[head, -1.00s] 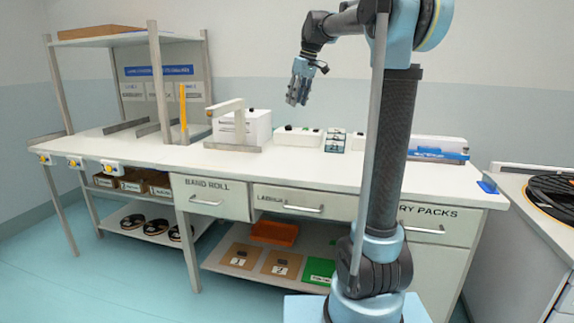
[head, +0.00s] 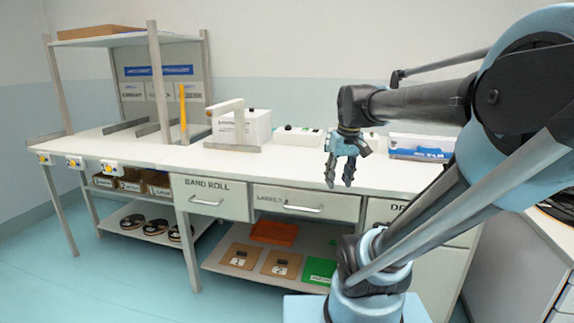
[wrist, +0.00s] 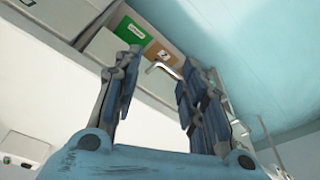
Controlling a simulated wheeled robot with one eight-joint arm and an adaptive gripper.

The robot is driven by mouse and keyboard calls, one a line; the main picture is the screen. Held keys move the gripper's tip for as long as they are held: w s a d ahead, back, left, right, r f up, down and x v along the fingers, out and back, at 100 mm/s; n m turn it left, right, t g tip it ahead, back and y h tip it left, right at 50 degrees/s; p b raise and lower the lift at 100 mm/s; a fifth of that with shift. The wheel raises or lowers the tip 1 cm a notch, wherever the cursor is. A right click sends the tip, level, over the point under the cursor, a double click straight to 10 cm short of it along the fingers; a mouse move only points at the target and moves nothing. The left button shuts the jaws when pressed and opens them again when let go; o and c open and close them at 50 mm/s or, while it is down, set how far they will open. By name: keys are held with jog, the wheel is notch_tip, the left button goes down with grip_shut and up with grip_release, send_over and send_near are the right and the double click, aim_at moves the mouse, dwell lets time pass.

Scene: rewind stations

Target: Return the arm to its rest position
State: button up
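Drawers and a lower shelf with an orange tray (head: 273,232) sit below. A side counter stands right. The floor at left is clear.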

jog(key=s+d+f+m, duration=0.2)
jog(key=s+d+f, duration=0.1)
jog(key=s+f, duration=0.8)
notch_tip(320, 180, down, 3)
jog(key=shift+m+h, duration=0.4)
jog(key=shift+w+f, duration=0.2)
jog(key=shift+w, duration=0.2)
dwell(1.3)
